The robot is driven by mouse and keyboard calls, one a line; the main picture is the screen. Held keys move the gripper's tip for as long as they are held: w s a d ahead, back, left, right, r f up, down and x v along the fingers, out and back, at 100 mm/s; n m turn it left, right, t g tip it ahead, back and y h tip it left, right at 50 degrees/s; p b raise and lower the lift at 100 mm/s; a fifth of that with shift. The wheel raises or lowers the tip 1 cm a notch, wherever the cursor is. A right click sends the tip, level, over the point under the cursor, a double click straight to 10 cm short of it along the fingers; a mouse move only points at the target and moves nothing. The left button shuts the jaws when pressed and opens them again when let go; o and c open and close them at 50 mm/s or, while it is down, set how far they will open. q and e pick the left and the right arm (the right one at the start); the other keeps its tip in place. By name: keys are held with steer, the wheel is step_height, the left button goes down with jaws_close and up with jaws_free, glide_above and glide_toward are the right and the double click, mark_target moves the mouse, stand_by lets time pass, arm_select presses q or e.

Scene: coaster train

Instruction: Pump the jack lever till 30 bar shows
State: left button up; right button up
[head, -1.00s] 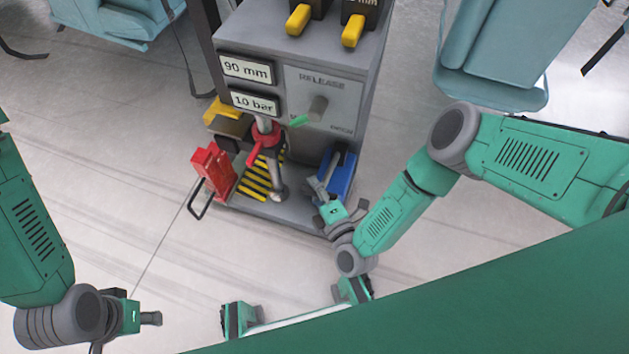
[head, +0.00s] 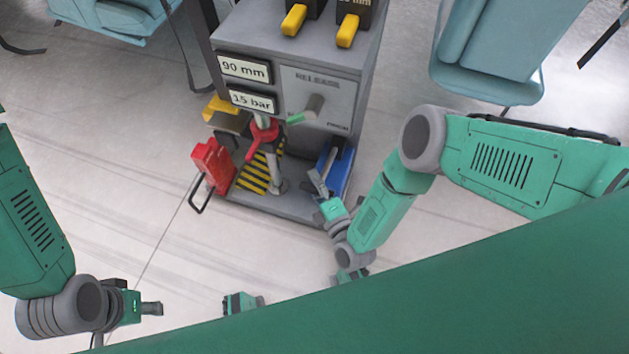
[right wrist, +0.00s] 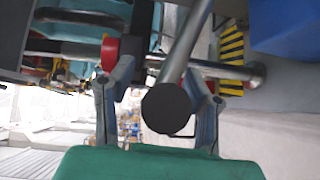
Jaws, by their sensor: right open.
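The display (head: 252,101) on the grey jack cabinet (head: 300,60) reads 15 bar, and the plate above it (head: 244,68) reads 90 mm. My right gripper (head: 317,184) is low at the cabinet's front right, beside the blue part (head: 341,172). In the right wrist view a metal bar with a black round end (right wrist: 168,107), apparently the jack lever, lies between the spread fingers of my right gripper (right wrist: 160,100). I see gaps beside its end. In the head view the lever is hard to make out. My left gripper (head: 150,308) is at the lower left, away from the cabinet.
A red clamp (head: 262,138) sits on a post by a yellow-black striped plate (head: 252,178). A red block (head: 211,162) stands left.

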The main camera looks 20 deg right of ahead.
arm_select(q)
steer(key=shift+a, duration=0.1)
arm_select(e)
steer(key=v, duration=0.7)
steer(key=shift+s, duration=0.25)
steer(key=shift+f, duration=0.1)
stand_by(0.4)
stand_by(0.7)
